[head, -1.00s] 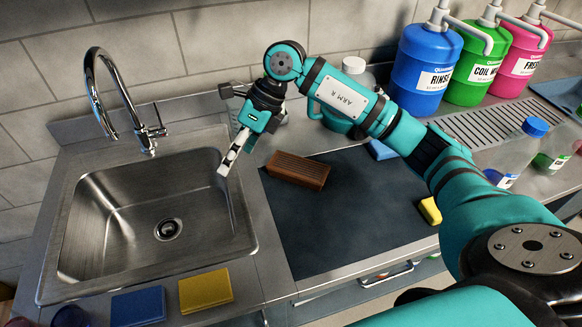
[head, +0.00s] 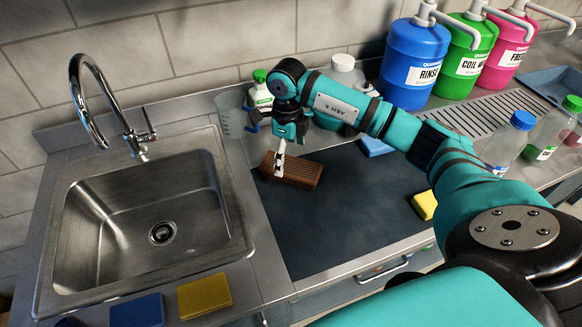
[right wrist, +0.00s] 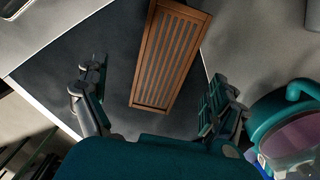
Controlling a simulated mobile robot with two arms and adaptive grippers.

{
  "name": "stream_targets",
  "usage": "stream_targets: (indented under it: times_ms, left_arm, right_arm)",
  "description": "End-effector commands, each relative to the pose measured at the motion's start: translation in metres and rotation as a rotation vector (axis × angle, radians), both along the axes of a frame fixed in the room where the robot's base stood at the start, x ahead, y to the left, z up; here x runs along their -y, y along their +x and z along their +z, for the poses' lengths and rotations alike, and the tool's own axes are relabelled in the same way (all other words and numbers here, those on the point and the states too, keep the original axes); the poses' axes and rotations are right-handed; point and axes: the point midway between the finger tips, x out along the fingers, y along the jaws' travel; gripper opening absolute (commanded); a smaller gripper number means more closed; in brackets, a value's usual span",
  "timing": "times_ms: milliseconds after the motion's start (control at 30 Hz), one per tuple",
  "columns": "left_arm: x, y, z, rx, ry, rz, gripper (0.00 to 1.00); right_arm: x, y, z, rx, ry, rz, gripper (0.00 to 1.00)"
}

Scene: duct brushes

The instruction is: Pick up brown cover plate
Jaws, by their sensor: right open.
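The brown cover plate (head: 298,172) is a slatted rectangular block lying on the dark mat at its back left, close to the sink. My right gripper (head: 279,168) is over its left part in the head view and hides a little of it. In the right wrist view the cover plate (right wrist: 170,55) lies ahead, between the lines of the two spread fingers. My right gripper (right wrist: 155,98) is open with nothing between its fingers. My left gripper is not in view.
The sink (head: 150,235) with its tap lies to the left. A measuring jug (head: 233,118) and a spray bottle (head: 260,92) stand behind the plate. Blue, green and pink canisters (head: 413,65) stand at the back right. The dark mat (head: 340,225) is mostly clear, with a yellow sponge (head: 424,205) at its right.

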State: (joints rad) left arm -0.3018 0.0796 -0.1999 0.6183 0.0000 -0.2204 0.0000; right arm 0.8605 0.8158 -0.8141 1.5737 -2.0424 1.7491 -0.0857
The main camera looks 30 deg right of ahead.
Motion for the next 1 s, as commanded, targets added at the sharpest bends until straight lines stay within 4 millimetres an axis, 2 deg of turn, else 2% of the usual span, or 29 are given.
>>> stream_targets:
  times_ms: [167, 333, 500, 733, 767, 1000]
  left_arm:
    - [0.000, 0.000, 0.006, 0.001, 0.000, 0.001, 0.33]
    - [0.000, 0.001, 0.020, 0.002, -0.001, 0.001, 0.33]
    - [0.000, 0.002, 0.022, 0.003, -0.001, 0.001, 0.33]
    - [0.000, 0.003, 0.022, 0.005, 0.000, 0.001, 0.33]
    - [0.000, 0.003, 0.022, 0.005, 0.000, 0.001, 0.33]
    - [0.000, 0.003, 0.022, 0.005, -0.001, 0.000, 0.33]
  right_arm:
    - [0.001, -0.001, -0.010, -0.003, 0.001, 0.001, 0.96]
    - [0.009, -0.004, -0.034, -0.006, 0.001, 0.001, 0.96]
    - [0.008, -0.002, -0.054, -0.002, 0.001, 0.001, 0.96]
    - [0.008, -0.002, -0.056, 0.001, 0.001, 0.002, 0.96]
    - [0.008, -0.002, -0.056, 0.001, 0.001, 0.002, 0.95]
    - [0.008, -0.002, -0.056, 0.001, 0.001, 0.002, 0.63]
